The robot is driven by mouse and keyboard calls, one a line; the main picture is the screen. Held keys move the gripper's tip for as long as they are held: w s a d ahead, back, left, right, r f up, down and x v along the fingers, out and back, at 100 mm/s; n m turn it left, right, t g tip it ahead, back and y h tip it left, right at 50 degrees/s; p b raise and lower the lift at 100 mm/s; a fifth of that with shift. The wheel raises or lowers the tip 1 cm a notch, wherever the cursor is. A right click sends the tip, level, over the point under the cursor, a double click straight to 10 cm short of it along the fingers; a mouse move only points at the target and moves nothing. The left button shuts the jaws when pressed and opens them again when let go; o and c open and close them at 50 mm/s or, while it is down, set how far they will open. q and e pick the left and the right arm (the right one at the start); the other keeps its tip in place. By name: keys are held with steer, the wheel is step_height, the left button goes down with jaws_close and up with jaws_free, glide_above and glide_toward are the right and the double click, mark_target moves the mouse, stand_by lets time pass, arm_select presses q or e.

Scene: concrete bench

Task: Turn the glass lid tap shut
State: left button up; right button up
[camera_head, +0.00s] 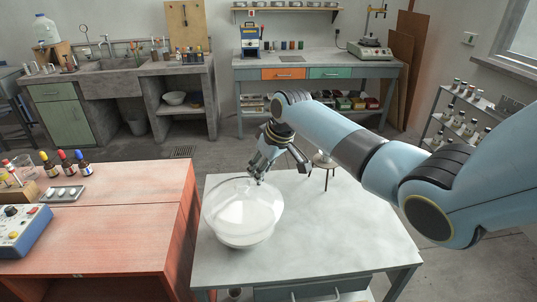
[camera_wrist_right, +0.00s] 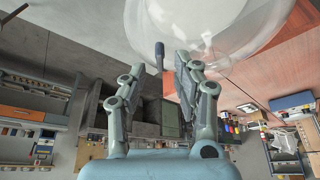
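The desiccator with the glass lid (camera_head: 243,205) stands on the pale bench, and the clear lid also shows at the top of the right wrist view (camera_wrist_right: 245,35). The lid's tap has a small dark handle (camera_wrist_right: 160,52) that sticks out at the side of the lid. My right gripper (camera_head: 262,176) is at the back edge of the lid. In the wrist view its fingers (camera_wrist_right: 162,72) are apart, with the tap handle between their tips and a gap visible on each side. The tap is mostly hidden behind the glass and fingers in the head view. My left gripper is not in view.
A small tripod stand (camera_head: 325,166) is on the bench behind my right forearm. The front right of the pale bench (camera_head: 335,230) is clear. An orange bench (camera_head: 120,225) with dropper bottles (camera_head: 66,161) and a blue instrument box (camera_head: 22,228) lies to the left.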

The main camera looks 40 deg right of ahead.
steer(key=a+v, duration=0.1)
steer(key=v, duration=0.9)
steer(key=shift+d+r, duration=0.2)
steer(key=shift+d, duration=0.25)
steer(key=shift+s, duration=0.15)
